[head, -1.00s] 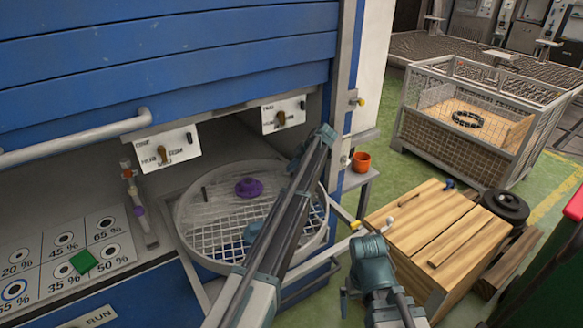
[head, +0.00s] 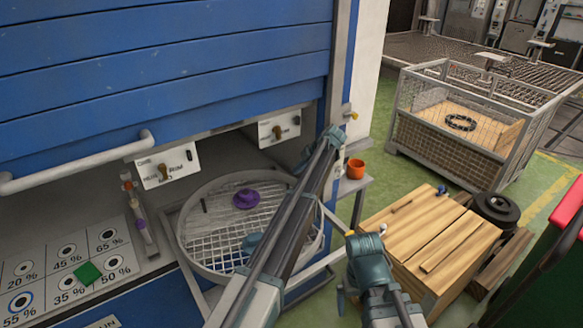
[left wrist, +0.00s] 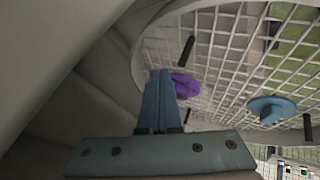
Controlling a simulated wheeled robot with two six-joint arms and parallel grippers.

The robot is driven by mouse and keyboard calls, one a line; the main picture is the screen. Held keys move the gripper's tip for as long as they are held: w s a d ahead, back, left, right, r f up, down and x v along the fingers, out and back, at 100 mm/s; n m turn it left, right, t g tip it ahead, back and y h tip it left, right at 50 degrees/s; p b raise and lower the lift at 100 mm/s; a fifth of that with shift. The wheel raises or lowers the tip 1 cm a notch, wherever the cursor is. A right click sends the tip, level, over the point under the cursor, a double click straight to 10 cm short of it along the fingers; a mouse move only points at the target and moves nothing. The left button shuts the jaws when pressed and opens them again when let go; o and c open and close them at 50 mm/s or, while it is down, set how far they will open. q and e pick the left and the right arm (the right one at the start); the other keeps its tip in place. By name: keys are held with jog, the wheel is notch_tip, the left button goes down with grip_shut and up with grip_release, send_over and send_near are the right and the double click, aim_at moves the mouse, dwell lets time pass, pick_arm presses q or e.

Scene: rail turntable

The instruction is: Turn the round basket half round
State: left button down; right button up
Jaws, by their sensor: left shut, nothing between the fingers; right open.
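The round basket (head: 200,262) is a grey wire-mesh disc with a raised rim, on a frame in front of the blue machine. A purple knob (head: 246,198) stands near its far side, and a blue knob (head: 252,242) nearer me. A short black peg (head: 204,205) stands at left. My left arm crosses over the basket's right part and hides it. My left gripper is mostly hidden behind that arm; in the left wrist view its fingers (left wrist: 160,72) are shut and empty, overlapping the purple knob; contact cannot be told. My right gripper (head: 365,238) is open and empty, right of the basket.
A wooden-topped crate (head: 425,240) stands right of my right gripper. An orange cup (head: 356,169) sits on a small shelf behind. A panel of percentage dials (head: 68,250) with a green square (head: 87,273) is at left. The blue shutter (head: 160,75) hangs above.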

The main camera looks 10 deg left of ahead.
pick_arm(q)
jog(key=w+p+v, duration=0.1)
jog(key=p+v, duration=0.2)
jog(key=v, duration=0.2)
jog(key=m+g+h, duration=0.1)
jog(key=m+h, duration=0.1)
jog(key=h, duration=0.8)
send_over(239, 258)
jog(key=s, duration=0.3)
notch_tip(239, 258, down, 3)
jog(key=b+x, duration=0.6)
jog(key=x, duration=0.1)
jog(key=a+b+x, duration=0.1)
jog(key=b+x, duration=0.2)
jog(key=b, duration=0.1)
jog(key=shift+s+f, duration=0.15)
jog(key=shift+f, duration=0.25)
jog(key=shift+w+d+r+p, duration=0.2)
jog(key=shift+d+p, duration=0.05)
jog(key=shift+d, duration=0.3)
jog(key=shift+w+d+r+p, duration=0.2)
jog(key=shift+d, duration=0.4)
jog(key=shift+w+d, duration=0.25)
jog(key=shift+d, duration=0.5)
